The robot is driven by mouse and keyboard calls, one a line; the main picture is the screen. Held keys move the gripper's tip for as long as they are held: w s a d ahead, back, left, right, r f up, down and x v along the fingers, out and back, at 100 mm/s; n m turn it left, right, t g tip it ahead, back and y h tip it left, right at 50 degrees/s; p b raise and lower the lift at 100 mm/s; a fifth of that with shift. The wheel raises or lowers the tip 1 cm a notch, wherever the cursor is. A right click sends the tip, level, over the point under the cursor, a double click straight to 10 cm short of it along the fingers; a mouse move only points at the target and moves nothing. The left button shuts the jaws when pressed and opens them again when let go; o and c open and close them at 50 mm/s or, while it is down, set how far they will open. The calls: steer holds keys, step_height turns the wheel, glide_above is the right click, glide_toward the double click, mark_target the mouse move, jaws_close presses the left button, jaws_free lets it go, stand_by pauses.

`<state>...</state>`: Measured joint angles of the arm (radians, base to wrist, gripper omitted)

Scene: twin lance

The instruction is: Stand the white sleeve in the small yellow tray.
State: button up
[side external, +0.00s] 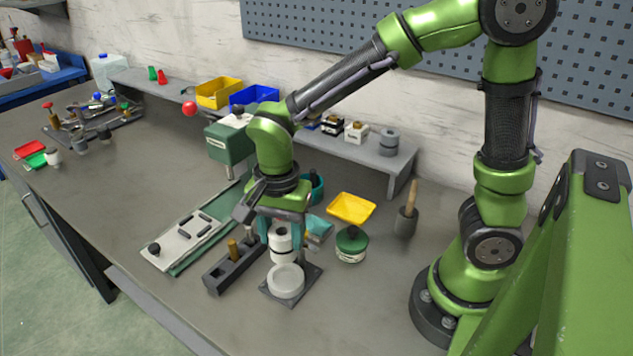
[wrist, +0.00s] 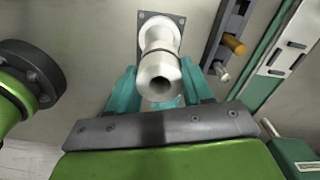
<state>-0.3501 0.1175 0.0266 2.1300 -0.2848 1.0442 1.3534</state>
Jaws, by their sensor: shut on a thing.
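My gripper (side external: 280,235) points down with its teal fingers on either side of the white sleeve (side external: 284,256). It is shut on the sleeve, which looks upright. In the wrist view, the sleeve (wrist: 159,78) shows its open end between the fingers (wrist: 160,88). A white round piece on a dark square plate (side external: 311,272) lies in line with the sleeve; I cannot tell whether they touch. The small yellow tray (side external: 351,208) lies on the bench to the right of and behind the gripper, and looks empty.
A jar with a green lid (side external: 351,245) stands in front of the tray. A dark block with a brass peg (side external: 235,268) is left of the gripper. A raised shelf (side external: 365,150) runs behind.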

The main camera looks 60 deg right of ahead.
steer(key=r, duration=0.3)
steer(key=d+r, duration=0.1)
steer(key=r, duration=0.5)
steer(key=shift+w+d+r, duration=0.15)
steer(key=shift+w+r, duration=0.1)
steer(key=shift+r, duration=0.15)
steer(key=w+d+f+m, duration=0.1)
steer(key=d+f+m, duration=0.25)
steer(key=d, duration=0.95)
steer(key=n, duration=0.4)
glide_above(351, 210)
steer(key=shift+m, duration=0.25)
steer(key=shift+f, duration=7.4)
